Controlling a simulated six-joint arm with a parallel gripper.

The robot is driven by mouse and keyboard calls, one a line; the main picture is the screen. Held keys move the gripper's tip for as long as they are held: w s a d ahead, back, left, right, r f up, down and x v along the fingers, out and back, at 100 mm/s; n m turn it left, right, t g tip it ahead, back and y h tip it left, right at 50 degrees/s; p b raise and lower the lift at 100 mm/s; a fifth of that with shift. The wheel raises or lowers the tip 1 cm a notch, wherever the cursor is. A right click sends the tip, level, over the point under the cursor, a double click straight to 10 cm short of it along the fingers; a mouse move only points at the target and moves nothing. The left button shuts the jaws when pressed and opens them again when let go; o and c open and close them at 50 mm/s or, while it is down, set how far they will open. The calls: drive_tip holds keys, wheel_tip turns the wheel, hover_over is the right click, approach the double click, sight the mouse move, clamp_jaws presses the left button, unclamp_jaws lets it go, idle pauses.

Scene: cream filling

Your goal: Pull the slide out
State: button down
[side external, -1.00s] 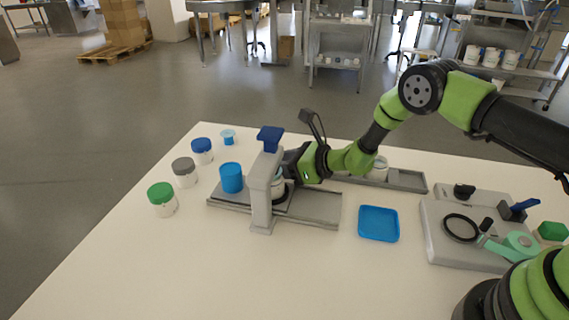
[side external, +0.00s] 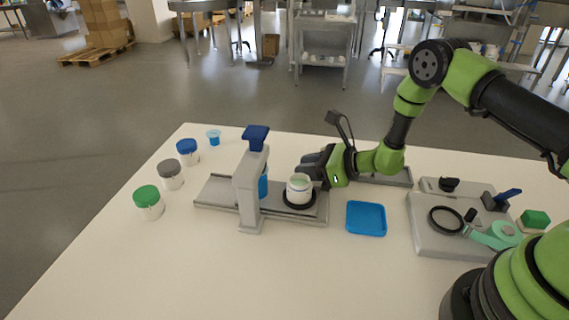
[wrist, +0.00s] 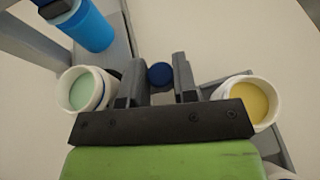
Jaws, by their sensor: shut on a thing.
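A white jar with pale green contents (side external: 299,193) stands upright on the slide, right of the stand.
Lidded jars with green (side external: 146,194), grey and blue lids stand at the left. A blue tray (side external: 366,218) lies to the right, before a grey fixture (side external: 440,238). A jar with yellow contents (wrist: 250,103) is close to my gripper's right in the wrist view.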

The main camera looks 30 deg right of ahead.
drive_tip(key=shift+s+d, duration=0.45)
drive_tip(key=shift+d, duration=0.05)
drive_tip(key=c, duration=1.2)
unclamp_jaws()
drive_tip(key=shift+o, duration=0.2)
drive_tip(key=v, duration=1)
